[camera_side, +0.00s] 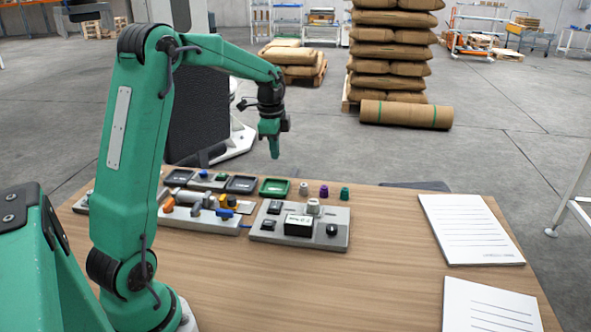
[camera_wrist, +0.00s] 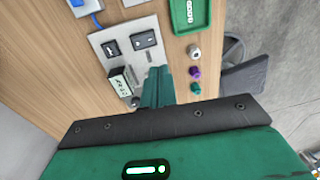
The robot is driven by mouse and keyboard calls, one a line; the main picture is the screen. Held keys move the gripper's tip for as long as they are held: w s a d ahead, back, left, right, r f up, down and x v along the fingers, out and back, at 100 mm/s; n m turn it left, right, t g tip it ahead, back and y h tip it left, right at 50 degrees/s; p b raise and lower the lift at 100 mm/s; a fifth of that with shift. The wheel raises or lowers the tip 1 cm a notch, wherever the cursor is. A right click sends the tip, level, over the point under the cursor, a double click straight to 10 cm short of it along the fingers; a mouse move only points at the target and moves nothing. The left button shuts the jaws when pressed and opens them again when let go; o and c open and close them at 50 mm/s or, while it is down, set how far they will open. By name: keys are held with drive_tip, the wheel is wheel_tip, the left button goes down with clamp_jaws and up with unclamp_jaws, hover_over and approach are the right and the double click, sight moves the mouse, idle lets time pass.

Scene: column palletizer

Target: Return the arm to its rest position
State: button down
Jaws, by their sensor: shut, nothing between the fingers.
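My gripper (camera_side: 274,150) is shut and empty. In the side view it hangs in the air, pointing down, above the far part of the wooden table (camera_side: 390,245). In the wrist view its green fingers (camera_wrist: 157,88) are together and partly cover a grey panel. My green arm reaches from the left of the side view, up and over to the right. Nothing touches the fingers in either view.
A grey panel (camera_side: 262,236) with black parts stands below my gripper. A green tray (camera_side: 274,186) and small white, purple and green pieces (camera_side: 324,191) lie behind it. Paper sheets (camera_side: 470,229) lie at right. The table's front middle is clear.

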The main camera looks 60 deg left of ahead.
drive_tip(key=shift+d, duration=0.1)
drive_tip(key=s+d+r+n+t, duration=0.1)
drive_tip(key=s+d+r+n, duration=0.1)
drive_tip(key=s+d+r, duration=0.3)
drive_tip(key=s+d+r+n+t, duration=0.1)
drive_tip(key=s+d+r+n, duration=0.15)
drive_tip(key=d, duration=0.55)
drive_tip(key=s+d+n+t, duration=0.2)
drive_tip(key=s+d+n, duration=0.2)
drive_tip(key=s+d, duration=0.5)
drive_tip(key=s, duration=0.4)
drive_tip(key=shift+d+f+t, duration=0.2)
drive_tip(key=shift+f+t, duration=0.05)
drive_tip(key=shift+t, duration=0.15)
drive_tip(key=shift+n, duration=0.25)
